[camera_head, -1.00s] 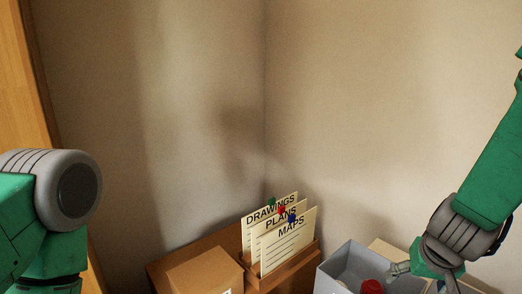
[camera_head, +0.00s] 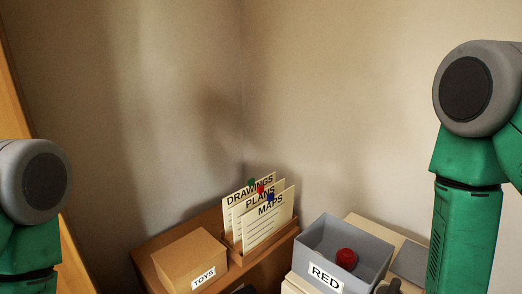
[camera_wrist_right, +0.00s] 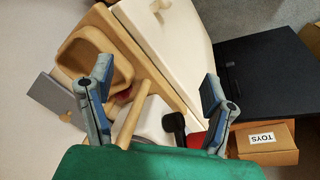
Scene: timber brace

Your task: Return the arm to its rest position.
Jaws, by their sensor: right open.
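My right arm (camera_head: 468,220) hangs down along the right edge of the head view, its gripper below the frame. In the right wrist view my right gripper (camera_wrist_right: 156,80) shows two blue-grey fingers spread wide apart. Nothing is held between them. Of my left arm (camera_head: 35,190) only a grey joint and green link show at the left of the head view. The left gripper is out of frame.
A grey bin (camera_head: 315,251) labelled RED holds a red ball (camera_head: 346,258). Beside it stand a TOYS box (camera_head: 190,258) and upright cards (camera_head: 257,222) marked DRAWINGS, PLANS and MAPS. The wrist view shows a wooden tray (camera_wrist_right: 75,60) and a dark panel (camera_wrist_right: 265,75).

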